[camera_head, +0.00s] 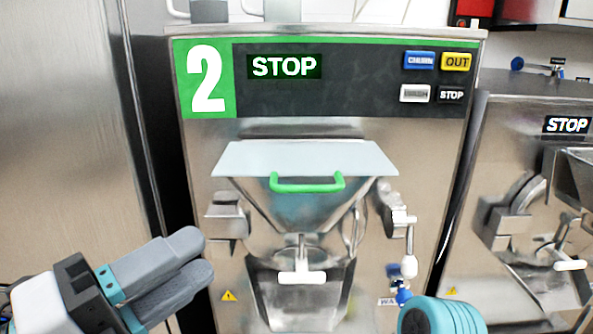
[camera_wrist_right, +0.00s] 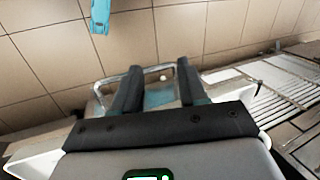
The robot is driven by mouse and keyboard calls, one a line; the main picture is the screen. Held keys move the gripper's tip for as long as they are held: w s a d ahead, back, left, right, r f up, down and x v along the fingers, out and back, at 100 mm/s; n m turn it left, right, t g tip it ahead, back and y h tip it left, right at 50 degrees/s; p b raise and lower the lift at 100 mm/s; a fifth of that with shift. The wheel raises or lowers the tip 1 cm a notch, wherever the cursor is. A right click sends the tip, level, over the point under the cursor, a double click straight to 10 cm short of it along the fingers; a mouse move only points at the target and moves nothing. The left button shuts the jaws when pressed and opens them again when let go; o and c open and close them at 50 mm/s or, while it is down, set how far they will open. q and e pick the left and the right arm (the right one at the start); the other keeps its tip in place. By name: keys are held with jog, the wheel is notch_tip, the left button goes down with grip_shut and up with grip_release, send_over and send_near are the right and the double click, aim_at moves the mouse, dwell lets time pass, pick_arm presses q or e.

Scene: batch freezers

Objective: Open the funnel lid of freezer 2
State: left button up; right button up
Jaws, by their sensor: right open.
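Freezer 2 (camera_head: 330,134) stands ahead in the head view, with a large white 2 on green. Its funnel lid (camera_head: 240,157) is a flat pale grey plate lying level over the metal funnel (camera_head: 308,208), so it is shut. A green handle (camera_head: 307,187) runs along the lid's front edge. My left gripper (camera_head: 202,255) is at the lower left, below and left of the lid, apart from it. Its fingers lie close side by side; the gap is not clear. My right gripper (camera_wrist_right: 158,70) is open and empty in the right wrist view.
A second freezer (camera_head: 480,185) stands at the right. A metal panel (camera_head: 55,130) fills the left side. A white-handled lever (camera_head: 408,262) hangs right of the funnel. The right wrist view shows a tiled surface (camera_wrist_right: 40,60) and a white slatted rack (camera_wrist_right: 265,100).

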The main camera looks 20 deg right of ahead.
aim_at(303, 191)
pick_arm(q)
jog(key=x, duration=1.6)
jog(key=shift+s+d, duration=0.15)
jog(key=shift+s, duration=0.1)
grip_shut()
